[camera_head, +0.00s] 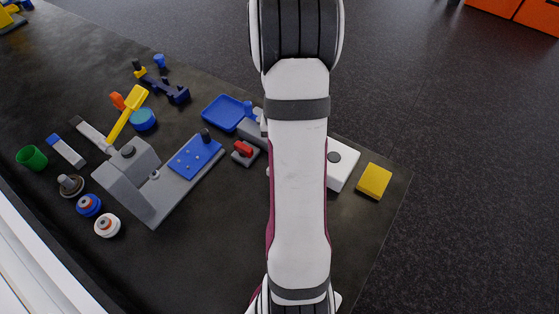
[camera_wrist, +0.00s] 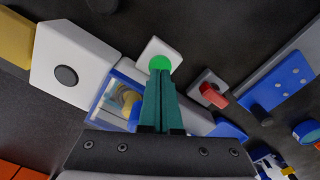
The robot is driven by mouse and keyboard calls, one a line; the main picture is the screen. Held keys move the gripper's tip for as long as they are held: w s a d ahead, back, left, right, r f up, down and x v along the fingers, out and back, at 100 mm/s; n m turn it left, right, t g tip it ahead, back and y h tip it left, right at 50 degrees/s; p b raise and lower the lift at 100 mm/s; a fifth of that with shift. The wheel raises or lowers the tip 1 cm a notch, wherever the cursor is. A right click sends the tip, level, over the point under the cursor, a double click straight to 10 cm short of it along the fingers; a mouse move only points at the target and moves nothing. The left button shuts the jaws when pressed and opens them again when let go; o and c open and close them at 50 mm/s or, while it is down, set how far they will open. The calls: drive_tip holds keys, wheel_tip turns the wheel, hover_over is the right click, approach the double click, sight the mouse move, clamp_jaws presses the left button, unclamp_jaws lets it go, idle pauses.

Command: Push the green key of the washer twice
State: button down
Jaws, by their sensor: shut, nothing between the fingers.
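The green key (camera_wrist: 160,63) is a bright round button on a small white square block (camera_wrist: 154,47) in the wrist view. My gripper (camera_wrist: 161,78), with teal fingers, is shut and empty. Its tips overlap the lower edge of the key; I cannot tell whether they touch it. A white body with a blue-framed window (camera_wrist: 112,88) lies just left of the fingers, partly hidden by them, and joins a white block with a dark round knob (camera_wrist: 66,75). This knob block also shows in the head view (camera_head: 341,166). In the head view my arm hides the green key and my gripper.
A red switch on a grey base (camera_wrist: 212,93) stands right of the key; it also shows in the head view (camera_head: 243,150). A yellow block (camera_head: 374,181) lies near the table's right edge. A grey machine with a yellow lever (camera_head: 128,113) and several small parts stand left.

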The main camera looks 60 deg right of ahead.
drive_tip(key=shift+r, duration=2.55)
wheel_tip(320, 180, down, 5)
drive_tip(key=shift+f, duration=0.1)
idle(0.9)
